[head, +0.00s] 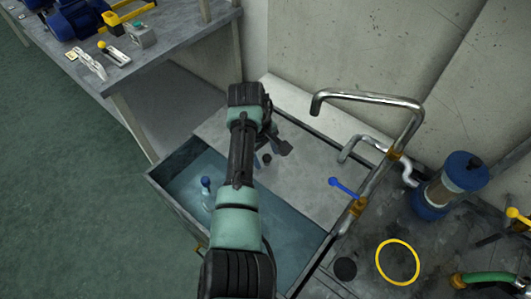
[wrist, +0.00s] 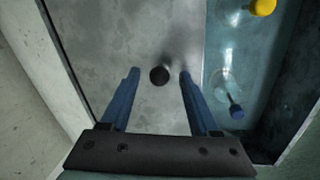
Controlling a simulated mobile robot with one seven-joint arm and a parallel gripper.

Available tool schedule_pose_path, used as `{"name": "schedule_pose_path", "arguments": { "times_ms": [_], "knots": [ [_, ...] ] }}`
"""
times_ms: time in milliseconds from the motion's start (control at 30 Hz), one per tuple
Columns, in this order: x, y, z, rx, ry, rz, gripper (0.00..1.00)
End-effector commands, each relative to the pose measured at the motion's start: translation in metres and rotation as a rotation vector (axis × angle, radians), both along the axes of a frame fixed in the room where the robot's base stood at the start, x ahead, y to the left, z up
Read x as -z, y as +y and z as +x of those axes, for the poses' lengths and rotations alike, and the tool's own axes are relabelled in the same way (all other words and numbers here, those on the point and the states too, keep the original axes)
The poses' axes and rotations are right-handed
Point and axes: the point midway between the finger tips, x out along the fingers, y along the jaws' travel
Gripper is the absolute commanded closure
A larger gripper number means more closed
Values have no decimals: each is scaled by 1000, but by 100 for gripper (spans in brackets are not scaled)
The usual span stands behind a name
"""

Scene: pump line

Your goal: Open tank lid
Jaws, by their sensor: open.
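The tank (head: 172,200) is a dark-rimmed rectangular trough with water showing in its left part. Its lid (head: 300,185) is a flat grey metal plate lying over the rest of the tank; it also fills much of the wrist view (wrist: 120,35). A round black knob (wrist: 159,75) stands on the lid and shows in the head view (head: 266,159). My gripper (wrist: 158,76) is open above the lid, its blue fingers on either side of the knob in the wrist view. I cannot tell whether the fingertips are level with the knob. My arm hides part of the tank.
A blue-knobbed clear item (head: 206,186) is in the water, and a yellow knob (wrist: 262,7) shows too. A bent pipe (head: 370,98) with a blue-handled valve (head: 344,187) rises at right, near a blue-capped cylinder (head: 450,185). A workbench (head: 175,50) stands at upper left.

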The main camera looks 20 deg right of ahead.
Motion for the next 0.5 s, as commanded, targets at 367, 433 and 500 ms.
{"name": "schedule_pose_path", "arguments": {
  "times_ms": [367,433,500],
  "knots": [
    [-41,7,-2,-1,-4,-2,38],
    [-57,10,-4,-1,-4,-1,38],
    [-73,13,-5,0,-5,-1,38]
  ]
}}
